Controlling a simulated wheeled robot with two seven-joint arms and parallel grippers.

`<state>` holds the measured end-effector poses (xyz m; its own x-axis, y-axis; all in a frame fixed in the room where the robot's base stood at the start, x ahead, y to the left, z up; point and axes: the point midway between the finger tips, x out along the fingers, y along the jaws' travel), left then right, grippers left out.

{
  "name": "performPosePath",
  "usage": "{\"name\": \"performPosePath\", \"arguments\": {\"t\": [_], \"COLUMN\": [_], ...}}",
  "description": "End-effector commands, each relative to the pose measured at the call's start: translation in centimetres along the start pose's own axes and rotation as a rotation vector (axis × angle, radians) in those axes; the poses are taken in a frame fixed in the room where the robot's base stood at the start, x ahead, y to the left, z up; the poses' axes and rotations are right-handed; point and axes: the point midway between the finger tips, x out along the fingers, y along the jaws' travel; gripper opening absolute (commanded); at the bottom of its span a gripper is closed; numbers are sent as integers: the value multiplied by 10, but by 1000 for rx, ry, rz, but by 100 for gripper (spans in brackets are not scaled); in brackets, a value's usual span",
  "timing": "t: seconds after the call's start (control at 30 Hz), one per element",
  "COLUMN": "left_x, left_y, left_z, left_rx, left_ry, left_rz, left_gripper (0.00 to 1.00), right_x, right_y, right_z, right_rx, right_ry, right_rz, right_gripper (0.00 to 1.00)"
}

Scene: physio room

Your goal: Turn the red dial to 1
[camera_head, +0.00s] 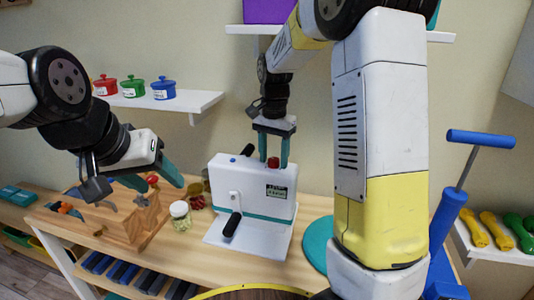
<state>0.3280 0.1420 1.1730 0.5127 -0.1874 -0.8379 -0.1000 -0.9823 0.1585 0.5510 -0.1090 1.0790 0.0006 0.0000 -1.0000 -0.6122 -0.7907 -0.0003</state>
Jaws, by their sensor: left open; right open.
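The red dial (273,163) sits on top of the white box-shaped device (222,183), near its right end. My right gripper (274,157) points down from above with its teal fingers open, one on each side of the dial. Whether the fingers touch the dial cannot be told. The dial's setting and any numbers are too small to read. A small dark label with a few lines shows on the device's front. My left gripper (160,186) is open and empty, over the wooden tool box to the left.
The wooden tool box (118,228) and a lidded glass jar (180,216) stand left of the device. A black-handled lever (231,225) sticks out from its front. Labelled pots (163,88) stand on a wall shelf. A blue pump-like tool (446,225) stands at right.

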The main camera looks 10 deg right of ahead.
Motion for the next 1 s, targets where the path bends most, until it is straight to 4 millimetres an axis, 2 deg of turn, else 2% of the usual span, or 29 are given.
{"name": "performPosePath", "arguments": {"t": [0.07,0.33,0.67,1.0], "left_x": [0,0,0,0], "left_y": [0,0,0,0], "left_z": [0,0,0,0], "left_rx": [0,0,0,0], "left_ry": [0,0,0,0], "left_rz": [0,0,0,0], "left_gripper": [56,56,56,56], "right_x": [0,0,0,0], "right_y": [0,0,0,0], "right_z": [0,0,0,0], "right_rx": [0,0,-32,-243], "right_ry": [0,0,0,-1], "right_rz": [0,0,0,-1], "right_gripper": [52,0,0,0]}}
